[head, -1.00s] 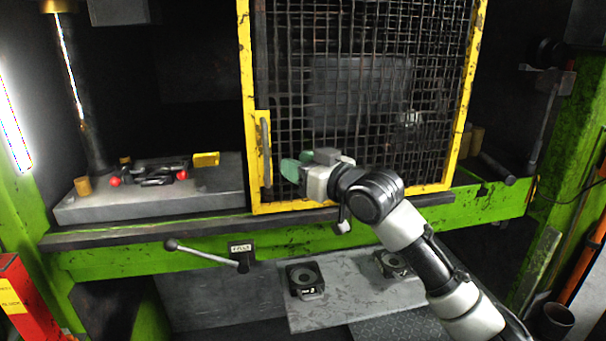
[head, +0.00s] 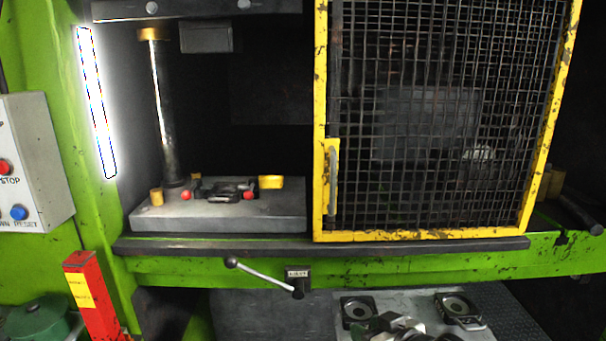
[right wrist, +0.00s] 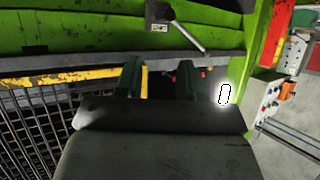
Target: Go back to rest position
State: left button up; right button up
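My right gripper shows low in the head view (head: 392,326), cut by the bottom edge, in front of the lower shelf. In the right wrist view its two green fingers (right wrist: 158,70) stand apart with nothing between them, so it is open. That view is turned upside down, with the press front beyond the fingers. My left gripper is not in view. The yellow-framed mesh guard (head: 430,235) covers the right part of the press, and the left bay is uncovered. My right gripper is below the guard in the picture and apart from its handle (head: 333,180).
A lever (head: 262,273) sticks out from the green front beam. Round-holed blocks (head: 358,311) sit on the lower shelf (head: 395,299). A die block (head: 220,221) lies in the left bay. A button box (head: 35,160) and a red post (head: 92,295) stand at left.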

jog(key=s+d+f+m+g+h, duration=0.1)
jog(key=s+d+f+g+h, duration=0.15)
jog(key=s+f, duration=0.45)
jog(key=s+d+f+m+g+h, duration=0.1)
jog(key=s+d+f+g, duration=0.25)
jog(key=s, duration=0.75)
jog(key=s+d+f+m+g+h, duration=0.1)
jog(key=s+d+f+g+h, duration=0.1)
jog(key=s+f, duration=0.5)
jog(key=s+f+g, duration=0.1)
jog(key=s+f, duration=0.2)
jog(key=f, duration=2)
jog(key=s+d+f+g, duration=0.1)
jog(key=s+d+f, duration=0.1)
jog(key=s+f, duration=1.5)
jog(key=shift+d+f, duration=0.25)
jog(key=shift+d, duration=0.1)
